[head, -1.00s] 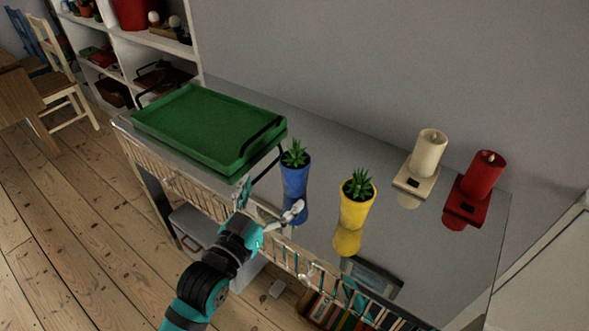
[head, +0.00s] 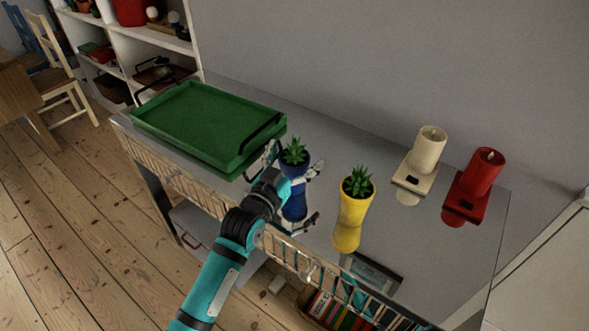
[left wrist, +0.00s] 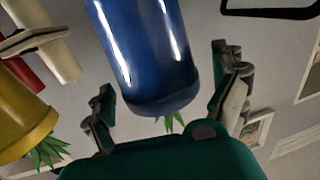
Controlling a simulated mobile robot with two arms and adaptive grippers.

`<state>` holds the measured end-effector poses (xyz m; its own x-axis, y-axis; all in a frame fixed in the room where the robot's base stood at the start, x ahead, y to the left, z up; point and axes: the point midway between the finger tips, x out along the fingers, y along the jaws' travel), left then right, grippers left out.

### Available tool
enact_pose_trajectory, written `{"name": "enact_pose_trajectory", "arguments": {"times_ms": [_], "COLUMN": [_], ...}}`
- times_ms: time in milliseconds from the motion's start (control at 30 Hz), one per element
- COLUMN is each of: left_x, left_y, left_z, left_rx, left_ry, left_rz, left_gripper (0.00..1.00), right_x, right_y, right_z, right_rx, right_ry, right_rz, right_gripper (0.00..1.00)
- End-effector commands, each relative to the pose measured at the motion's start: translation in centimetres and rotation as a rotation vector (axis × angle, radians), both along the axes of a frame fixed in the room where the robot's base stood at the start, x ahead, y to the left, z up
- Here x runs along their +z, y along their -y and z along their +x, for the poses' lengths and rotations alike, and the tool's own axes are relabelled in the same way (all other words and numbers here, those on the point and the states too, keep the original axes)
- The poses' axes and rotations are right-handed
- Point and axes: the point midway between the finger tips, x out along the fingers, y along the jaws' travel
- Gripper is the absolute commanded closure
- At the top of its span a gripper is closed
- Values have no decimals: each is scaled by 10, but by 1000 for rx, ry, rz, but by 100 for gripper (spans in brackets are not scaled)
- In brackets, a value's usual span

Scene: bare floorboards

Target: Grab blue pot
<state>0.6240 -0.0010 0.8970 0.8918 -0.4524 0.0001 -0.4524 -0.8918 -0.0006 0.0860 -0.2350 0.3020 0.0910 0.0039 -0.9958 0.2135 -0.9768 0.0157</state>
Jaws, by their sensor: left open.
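The blue pot (head: 292,170) with a spiky green plant stands on the glossy sideboard top, beside the green tray. My left gripper (head: 296,178) has reached the pot from the front, with its open fingers around the pot's sides; the gripper body hides part of the pot. In the left wrist view the blue pot (left wrist: 145,50) fills the upper middle, between the two spread fingers of my left gripper (left wrist: 168,95). Gaps show between pot and fingers there. The picture appears upside down, with leaves below the rim. My right gripper is not in view.
A yellow pot (head: 355,208) with a plant stands close on the right. A cream candle (head: 427,150) and a red candle (head: 484,172) stand farther right. The green tray (head: 200,125) with black handles is on the left. The wall is behind; a framed picture (head: 372,272) appears near the front.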

Motion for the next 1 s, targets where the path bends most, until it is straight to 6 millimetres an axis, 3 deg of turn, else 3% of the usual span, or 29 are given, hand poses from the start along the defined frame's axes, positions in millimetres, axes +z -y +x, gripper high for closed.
{"name": "enact_pose_trajectory", "arguments": {"times_ms": [133,700,1000], "left_x": [0,0,3], "left_y": [0,-1,-1], "left_z": [0,-1,0], "left_rx": [0,0,0], "left_ry": [0,-1,4], "left_rz": [0,0,-2], "left_gripper": [6,81,83], "right_x": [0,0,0], "right_y": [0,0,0], "right_z": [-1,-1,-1], "right_rx": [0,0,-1], "right_ry": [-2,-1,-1], "right_rz": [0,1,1], "right_gripper": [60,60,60]}}
